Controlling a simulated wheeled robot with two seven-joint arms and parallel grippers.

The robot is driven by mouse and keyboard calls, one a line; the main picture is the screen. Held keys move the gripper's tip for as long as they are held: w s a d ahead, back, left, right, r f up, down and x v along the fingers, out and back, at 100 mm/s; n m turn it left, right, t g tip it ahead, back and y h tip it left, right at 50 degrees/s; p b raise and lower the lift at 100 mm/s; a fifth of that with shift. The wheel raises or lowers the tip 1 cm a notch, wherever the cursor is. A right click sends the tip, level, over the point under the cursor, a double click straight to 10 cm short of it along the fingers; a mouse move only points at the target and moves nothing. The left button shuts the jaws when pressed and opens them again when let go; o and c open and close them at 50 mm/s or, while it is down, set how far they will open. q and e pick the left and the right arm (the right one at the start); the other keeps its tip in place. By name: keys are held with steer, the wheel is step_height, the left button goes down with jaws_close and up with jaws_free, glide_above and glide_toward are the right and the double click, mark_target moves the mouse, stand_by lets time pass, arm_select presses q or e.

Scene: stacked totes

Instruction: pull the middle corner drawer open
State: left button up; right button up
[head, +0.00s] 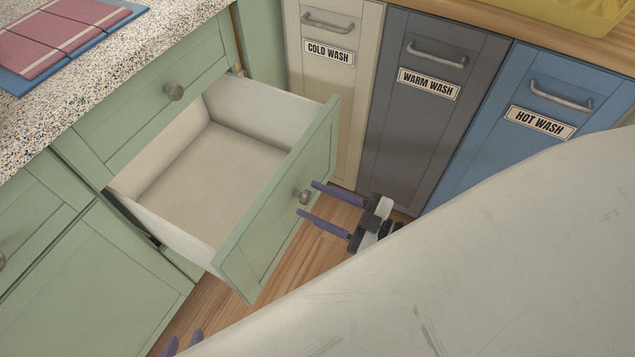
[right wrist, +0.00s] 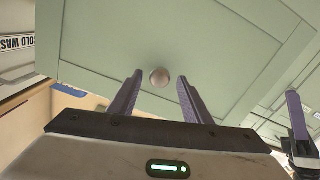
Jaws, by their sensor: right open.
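The green middle corner drawer (head: 278,205) stands pulled well out, and its pale interior is empty. Its round knob (head: 304,197) is on the front panel and also shows in the right wrist view (right wrist: 160,77). My right gripper (head: 307,198) is open, with its purple fingertips on either side of the knob. In the right wrist view the knob sits between the tips (right wrist: 160,76), with gaps on both sides.
Cream (head: 335,95), grey (head: 418,100) and blue (head: 545,90) wash bins stand behind. Wood floor (head: 205,310) shows below. My pale arm covers the lower right.

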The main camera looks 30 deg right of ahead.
arm_select(q)
steer(key=shift+r+p, duration=0.25)
steer(key=shift+p, duration=0.1)
arm_select(e)
steer(key=v, duration=1)
arm_select(q)
steer(key=r+p, duration=0.1)
steer(key=p, duration=0.1)
steer(key=r+p, duration=0.2)
steer(key=p, duration=0.1)
steer(key=r+p, duration=0.2)
steer(key=shift+a+r+p, duration=0.2)
steer(key=shift+a+p, duration=0.05)
steer(key=shift+p, duration=0.05)
arm_select(e)
steer(key=s+a+m+g+h, duration=0.3)
steer(key=a+m+g+h, duration=0.3)
steer(key=a, duration=0.4)
steer(key=shift+a+r+m+g+h, duration=0.2)
steer(key=shift+a+m+g+h, duration=0.1)
steer(key=shift+m+h, duration=0.25)
arm_select(q)
steer(key=shift+s+f, duration=0.1)
steer(key=shift+s, duration=0.1)
arm_select(e)
steer(key=shift+s, duration=0.1)
steer(key=shift+c, duration=0.4)
